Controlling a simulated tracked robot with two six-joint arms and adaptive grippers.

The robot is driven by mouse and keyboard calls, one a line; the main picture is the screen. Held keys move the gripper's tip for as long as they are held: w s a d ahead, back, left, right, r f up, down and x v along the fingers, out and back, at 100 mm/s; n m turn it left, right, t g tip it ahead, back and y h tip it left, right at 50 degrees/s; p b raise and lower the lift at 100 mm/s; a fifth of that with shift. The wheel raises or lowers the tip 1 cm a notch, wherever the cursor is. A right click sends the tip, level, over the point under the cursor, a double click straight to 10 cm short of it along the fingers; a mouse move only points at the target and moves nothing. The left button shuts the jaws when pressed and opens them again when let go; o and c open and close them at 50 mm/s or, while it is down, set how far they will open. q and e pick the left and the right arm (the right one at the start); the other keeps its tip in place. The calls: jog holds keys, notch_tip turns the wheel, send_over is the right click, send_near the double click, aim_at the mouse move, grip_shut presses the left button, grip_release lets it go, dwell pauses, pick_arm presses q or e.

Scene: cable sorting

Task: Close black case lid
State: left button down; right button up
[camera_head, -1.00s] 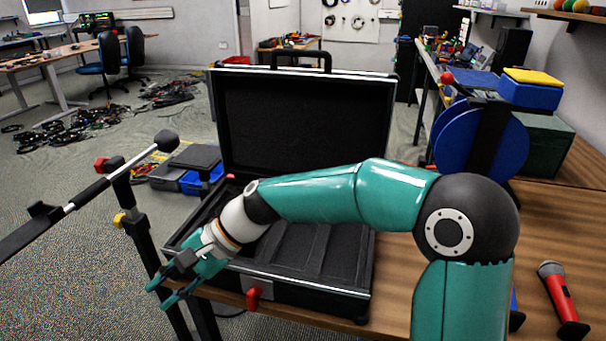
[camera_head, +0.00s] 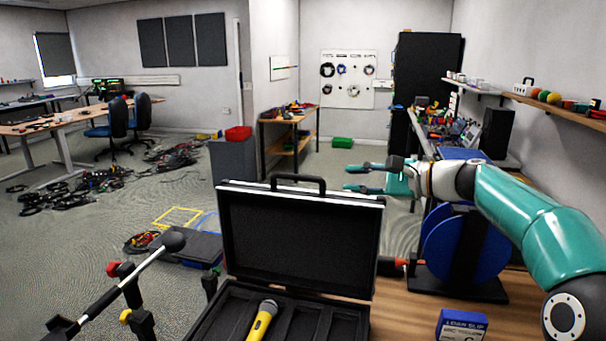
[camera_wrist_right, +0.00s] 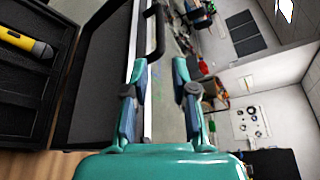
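The black case (camera_head: 215,315) stands on the table with its lid (camera_head: 300,238) open and upright. The lid's handle (camera_head: 297,179) sticks up from its top edge. A yellow microphone (camera_head: 262,322) lies in a compartment of the case. My left gripper is out of view.
A blue cable reel (camera_head: 437,245) stands right of the case, with a blue "Loan slip" box (camera_head: 462,325) in front of it. A black stand with a boom arm (camera_head: 120,285) is at the left.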

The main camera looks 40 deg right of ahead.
aim_at(306, 179)
jog(key=p+x, duration=0.3)
jog(key=x, duration=1.2)
jog(key=shift+a, duration=0.15)
grip_shut()
jog(key=shift+f, duration=0.1)
